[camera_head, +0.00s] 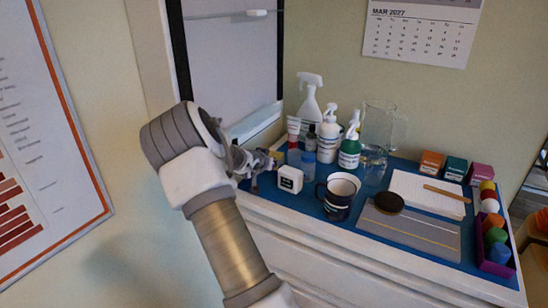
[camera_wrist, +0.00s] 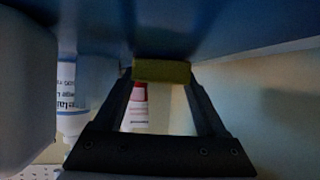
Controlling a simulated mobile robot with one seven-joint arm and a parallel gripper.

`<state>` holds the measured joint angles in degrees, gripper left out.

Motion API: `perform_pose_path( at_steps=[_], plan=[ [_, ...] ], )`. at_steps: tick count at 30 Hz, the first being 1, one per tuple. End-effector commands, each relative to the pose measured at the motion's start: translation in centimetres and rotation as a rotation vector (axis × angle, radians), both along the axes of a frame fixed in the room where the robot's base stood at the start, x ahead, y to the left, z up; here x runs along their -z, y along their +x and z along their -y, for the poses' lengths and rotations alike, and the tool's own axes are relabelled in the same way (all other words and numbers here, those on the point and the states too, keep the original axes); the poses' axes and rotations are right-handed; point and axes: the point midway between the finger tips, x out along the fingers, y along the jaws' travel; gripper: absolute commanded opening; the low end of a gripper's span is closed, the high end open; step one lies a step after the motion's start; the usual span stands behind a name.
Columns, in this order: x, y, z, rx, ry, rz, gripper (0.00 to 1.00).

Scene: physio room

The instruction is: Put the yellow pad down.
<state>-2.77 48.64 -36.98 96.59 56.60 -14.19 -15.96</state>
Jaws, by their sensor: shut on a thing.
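The yellow pad (camera_wrist: 162,72) is a small dull-yellow block in the wrist view, held between the two dark fingertips of my gripper (camera_wrist: 161,76). It lies close to a blue surface that fills the top of that view; I cannot tell whether they touch. In the head view my gripper (camera_head: 262,163) is low at the left end of the blue mat (camera_head: 265,193), beside a small white box-shaped device. The pad itself cannot be made out in the head view.
A grey board (camera_head: 405,232) and a purple tray (camera_head: 496,262) lie to the right.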

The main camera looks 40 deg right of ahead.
Motion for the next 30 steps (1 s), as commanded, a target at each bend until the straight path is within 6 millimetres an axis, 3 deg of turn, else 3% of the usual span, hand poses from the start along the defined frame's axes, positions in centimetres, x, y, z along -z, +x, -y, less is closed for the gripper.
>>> perform_pose_path(
  at_steps=[13, 14, 17, 18, 30],
  plan=[
    [0.46, 0.03, -0.12, 0.001, 0.000, 0.000, 0.21],
    [0.38, 0.04, -0.12, 0.001, 0.000, 0.000, 0.77],
    [0.33, 0.03, -0.12, 0.001, 0.000, 0.000, 0.95],
    [0.33, 0.03, -0.12, 0.001, 0.000, 0.000, 1.00],
    [0.16, -0.10, -0.45, -0.001, 0.000, 0.000, 1.00]
  ],
)
